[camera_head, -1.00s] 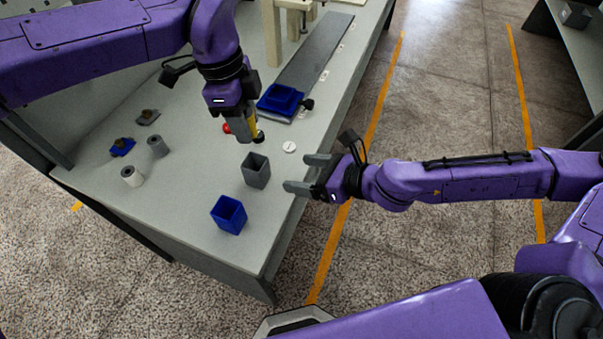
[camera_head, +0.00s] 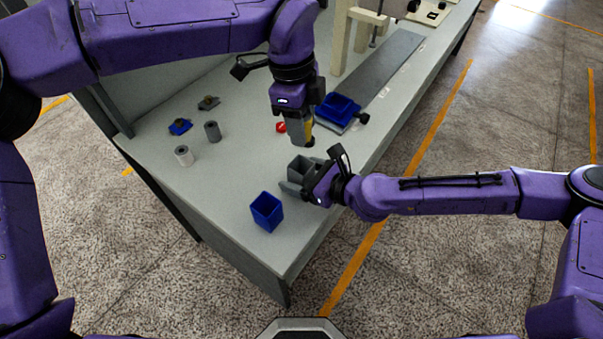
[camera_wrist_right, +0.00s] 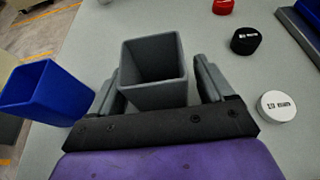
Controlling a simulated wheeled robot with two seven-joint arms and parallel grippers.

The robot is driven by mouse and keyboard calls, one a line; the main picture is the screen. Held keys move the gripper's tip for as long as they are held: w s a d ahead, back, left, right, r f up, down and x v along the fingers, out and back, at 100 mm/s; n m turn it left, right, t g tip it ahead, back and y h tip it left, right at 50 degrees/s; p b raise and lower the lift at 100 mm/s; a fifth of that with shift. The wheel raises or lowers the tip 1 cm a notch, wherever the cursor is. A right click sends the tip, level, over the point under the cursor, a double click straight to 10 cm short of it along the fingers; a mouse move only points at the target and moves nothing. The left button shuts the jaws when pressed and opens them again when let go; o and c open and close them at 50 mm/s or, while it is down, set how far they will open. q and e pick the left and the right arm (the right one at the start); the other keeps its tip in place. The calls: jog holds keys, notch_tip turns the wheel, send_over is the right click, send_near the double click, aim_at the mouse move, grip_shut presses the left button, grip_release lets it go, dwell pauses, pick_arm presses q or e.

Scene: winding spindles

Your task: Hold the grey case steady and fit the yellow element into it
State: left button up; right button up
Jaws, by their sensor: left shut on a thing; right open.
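The grey case (camera_head: 300,165) stands upright and open-topped on the table. My right gripper (camera_head: 298,182) is open around it. In the right wrist view the grey case (camera_wrist_right: 153,85) stands between the two spread fingers, with a gap visible at least on the right side. My left gripper (camera_head: 302,136) is shut on the yellow element (camera_head: 309,128) and holds it above the table, beyond the grey case. The fingers hide much of the yellow element, and it does not show in the right wrist view.
A blue case (camera_head: 267,211) stands close to the right gripper. A white cap (camera_wrist_right: 277,106), a black cap (camera_wrist_right: 245,41) and a red cap (camera_head: 281,127) lie nearby.

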aim_at(301, 159)
jog(key=c, duration=1)
pick_arm(q)
jog(key=shift+r+m, duration=0.1)
jog(key=shift+m, duration=0.2)
pick_arm(e)
jog(key=shift+c, duration=0.2)
pick_arm(q)
jog(key=shift+f, duration=0.25)
notch_tip(301, 159, down, 9)
jog(key=shift+s+a+f, duration=0.1)
jog(key=shift+f, duration=0.2)
pick_arm(e)
jog(key=shift+s+r, duration=0.1)
pick_arm(q)
jog(key=shift+f, duration=0.1)
